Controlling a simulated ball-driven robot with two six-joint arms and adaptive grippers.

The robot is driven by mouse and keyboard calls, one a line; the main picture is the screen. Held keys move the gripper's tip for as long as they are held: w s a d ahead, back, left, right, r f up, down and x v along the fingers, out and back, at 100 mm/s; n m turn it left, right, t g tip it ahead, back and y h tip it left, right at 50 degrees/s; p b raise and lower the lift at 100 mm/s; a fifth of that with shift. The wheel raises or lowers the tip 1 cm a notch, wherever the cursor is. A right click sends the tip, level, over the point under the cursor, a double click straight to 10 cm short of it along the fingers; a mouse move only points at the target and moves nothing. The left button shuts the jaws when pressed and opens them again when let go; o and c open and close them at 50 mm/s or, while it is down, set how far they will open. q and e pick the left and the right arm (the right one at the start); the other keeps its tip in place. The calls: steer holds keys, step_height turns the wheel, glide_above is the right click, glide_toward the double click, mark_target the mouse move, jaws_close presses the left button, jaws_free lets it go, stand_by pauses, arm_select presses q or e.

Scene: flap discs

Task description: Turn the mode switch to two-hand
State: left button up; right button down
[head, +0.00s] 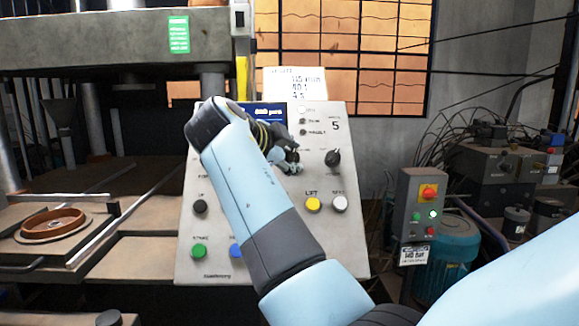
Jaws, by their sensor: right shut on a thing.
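The control panel (345,255) stands tilted in the middle of the head view. My right arm reaches across it from the lower right. My right gripper (291,160) is at the panel's upper middle, shut on what appears to be the mode switch. The fingers and arm cover that switch, so its pointer and position marks cannot be read. A second black rotary knob (333,158) sits just right of the gripper, apart from it. My left gripper is not in view.
The panel has a yellow button (313,204), a white button (339,204), a green button (198,251), a black button (200,207) and a small screen (270,110). A press frame (110,42) stands left. A grey switch box (417,205) and hydraulic unit (500,165) stand right.

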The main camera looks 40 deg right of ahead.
mark_target(290, 158)
steer(key=c, duration=1)
jaws_free()
step_height(290, 158, up, 10)
